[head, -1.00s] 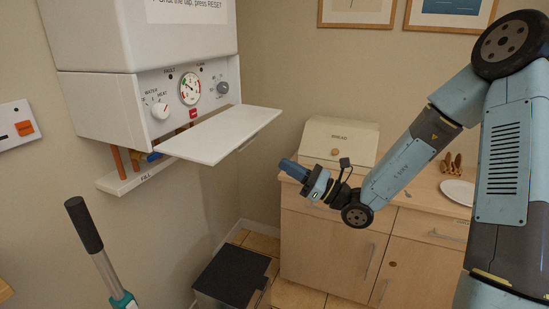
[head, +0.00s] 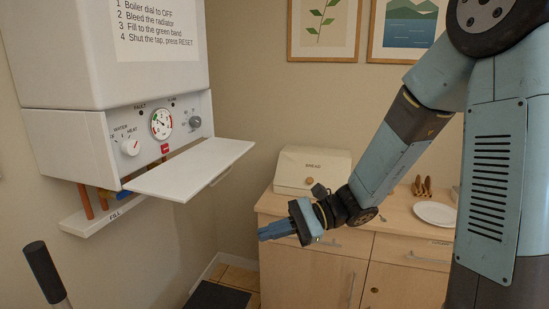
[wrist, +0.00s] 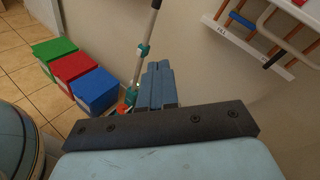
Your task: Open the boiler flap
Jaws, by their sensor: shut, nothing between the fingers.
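The boiler flap (head: 190,170) is a white panel. In the head view it is swung down and stands out roughly level from the boiler (head: 105,55). The dials, gauge (head: 161,124) and red button (head: 166,149) behind it are uncovered. A handle shows under its front edge. My gripper (head: 262,234) is shut and empty. It is to the right of and below the flap, apart from it, in front of the wooden cabinet. In the wrist view my gripper's fingers (wrist: 159,82) are together, and part of the flap's underside with its handle may show at the upper right.
A shelf marked FILL (head: 95,222) and copper pipes are under the boiler. A bread box (head: 312,170) and a white plate (head: 435,213) are on the cabinet (head: 300,262). The wrist view shows green, red and blue boxes (wrist: 96,88) on the floor and a pole (wrist: 145,45).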

